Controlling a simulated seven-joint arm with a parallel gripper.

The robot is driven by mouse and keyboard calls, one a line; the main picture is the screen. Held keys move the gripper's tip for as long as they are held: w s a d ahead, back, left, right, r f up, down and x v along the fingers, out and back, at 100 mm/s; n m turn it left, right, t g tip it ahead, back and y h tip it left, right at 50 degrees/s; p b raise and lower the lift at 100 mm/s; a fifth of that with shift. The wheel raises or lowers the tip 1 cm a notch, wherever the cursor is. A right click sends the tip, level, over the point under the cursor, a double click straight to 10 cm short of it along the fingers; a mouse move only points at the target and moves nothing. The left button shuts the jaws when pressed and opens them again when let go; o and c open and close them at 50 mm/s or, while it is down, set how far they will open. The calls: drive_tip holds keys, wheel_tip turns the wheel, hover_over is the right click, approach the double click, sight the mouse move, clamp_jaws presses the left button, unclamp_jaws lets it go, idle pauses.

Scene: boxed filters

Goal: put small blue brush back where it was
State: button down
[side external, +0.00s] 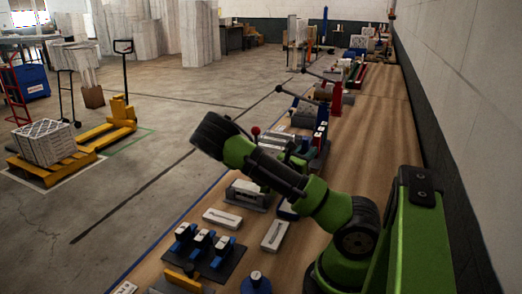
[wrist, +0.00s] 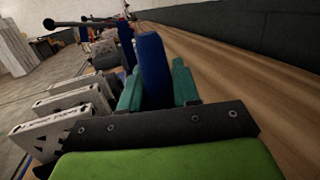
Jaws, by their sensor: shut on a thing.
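In the wrist view a blue upright block-like piece (wrist: 152,68), which I take to be the small blue brush, stands between the two teal fingers of my gripper (wrist: 158,88). My gripper is shut on it. Its lower end is hidden by the fingers and the dark gripper body, and bristles cannot be made out. In the side external view my arm hides most of the gripper, and I cannot pick out the brush for sure.
The long wooden bench (side external: 362,125) runs along the wall, its right strip bare. White boxes (wrist: 75,104) lie left of my gripper. Blue-and-black devices (side external: 203,243) stand at the bench front. Red and dark tools (side external: 336,100) stand beyond my arm.

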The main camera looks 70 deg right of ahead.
drive_tip(key=c, duration=0.8)
unclamp_jaws()
drive_tip(key=shift+f, duration=0.1)
